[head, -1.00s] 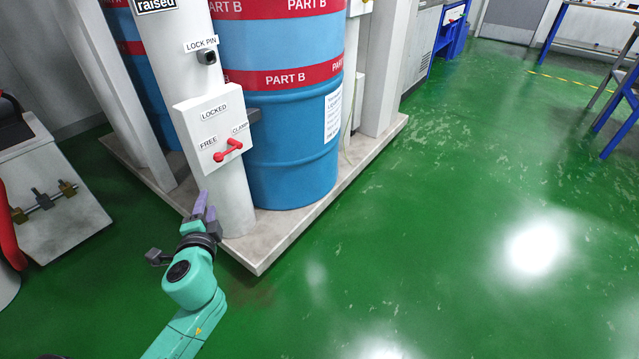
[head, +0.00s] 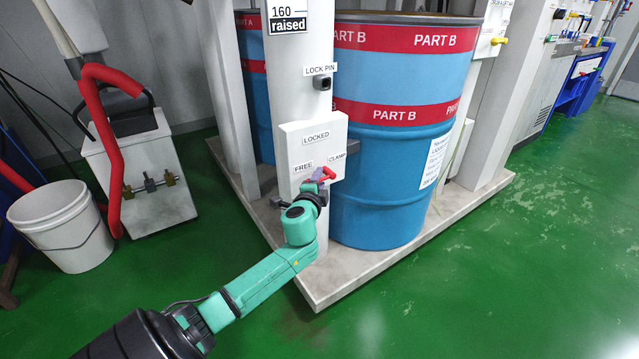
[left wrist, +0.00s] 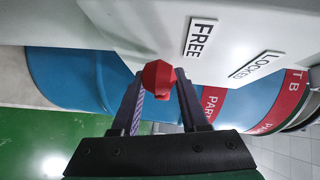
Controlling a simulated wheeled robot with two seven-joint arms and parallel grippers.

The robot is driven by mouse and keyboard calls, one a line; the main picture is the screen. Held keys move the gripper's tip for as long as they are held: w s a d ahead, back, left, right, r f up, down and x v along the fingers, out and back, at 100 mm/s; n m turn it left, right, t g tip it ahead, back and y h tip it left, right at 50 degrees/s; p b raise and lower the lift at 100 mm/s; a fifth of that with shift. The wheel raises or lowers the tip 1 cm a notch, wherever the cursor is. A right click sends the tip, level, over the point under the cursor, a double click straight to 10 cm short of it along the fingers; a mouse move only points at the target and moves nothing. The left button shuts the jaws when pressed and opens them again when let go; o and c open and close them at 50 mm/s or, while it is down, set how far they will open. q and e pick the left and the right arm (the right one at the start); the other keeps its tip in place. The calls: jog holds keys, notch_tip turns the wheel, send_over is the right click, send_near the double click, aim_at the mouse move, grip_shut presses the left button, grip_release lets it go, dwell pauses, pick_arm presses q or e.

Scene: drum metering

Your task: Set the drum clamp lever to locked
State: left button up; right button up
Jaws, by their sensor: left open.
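The red clamp lever (head: 329,172) is on the white clamp box (head: 296,143) of the column, below the LOCKED label (head: 316,137) and right of the FREE label (head: 303,166). My left gripper (head: 315,182) is at the lever and hides part of it, so its exact angle is hard to tell. In the left wrist view, the lever's red end (left wrist: 158,76) is between the tips of the open left fingers (left wrist: 159,88). I cannot tell if either finger touches it. The right gripper is not in view.
A blue PART B drum (head: 385,190) stands close right of the column on a pale platform (head: 336,284). A lock pin (head: 322,83) sits above the box. A white bucket (head: 62,228) and a grey unit with a red hose stand left. Green floor is clear at right.

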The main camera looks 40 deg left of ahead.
pick_arm(q)
grip_shut()
dwell(1.4)
